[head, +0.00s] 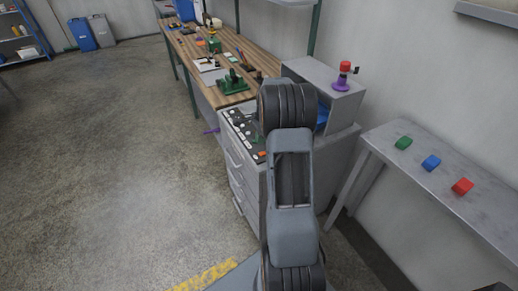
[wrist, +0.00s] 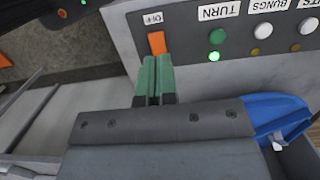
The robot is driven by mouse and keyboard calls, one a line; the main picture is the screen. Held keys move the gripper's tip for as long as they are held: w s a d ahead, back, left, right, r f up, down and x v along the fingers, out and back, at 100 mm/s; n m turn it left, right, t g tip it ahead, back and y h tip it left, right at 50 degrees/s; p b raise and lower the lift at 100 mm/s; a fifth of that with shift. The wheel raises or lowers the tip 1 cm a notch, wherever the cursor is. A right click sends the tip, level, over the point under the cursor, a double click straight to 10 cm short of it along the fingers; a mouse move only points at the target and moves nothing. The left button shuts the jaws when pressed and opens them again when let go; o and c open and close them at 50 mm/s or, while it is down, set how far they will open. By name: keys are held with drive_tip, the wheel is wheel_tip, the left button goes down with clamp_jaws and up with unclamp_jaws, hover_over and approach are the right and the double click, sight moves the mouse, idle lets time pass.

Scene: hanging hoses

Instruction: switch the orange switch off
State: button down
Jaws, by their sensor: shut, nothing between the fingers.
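In the head view the orange switch (head: 262,154) shows at the near end of the panel on the grey drawer cabinet. My gripper (wrist: 156,62) has green fingers, shut together and empty. Their tips are right at the lower edge of the switch in the picture; I cannot tell whether they touch it. In the head view my own arm hides the gripper.
Green lamps (wrist: 216,37) and other round fittings sit beside the switch. A blue bin (wrist: 275,115) is to the right. In the head view a grey box (head: 312,80) stands behind my arm, and a shelf (head: 440,175) with coloured blocks is on the right. The floor at left is clear.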

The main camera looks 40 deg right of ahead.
sight(258, 155)
drive_tip(key=shift+a+f, duration=0.2)
drive_tip(key=shift+f, duration=1.25)
drive_tip(key=shift+a+f, duration=0.2)
drive_tip(key=shift+f, duration=1.2)
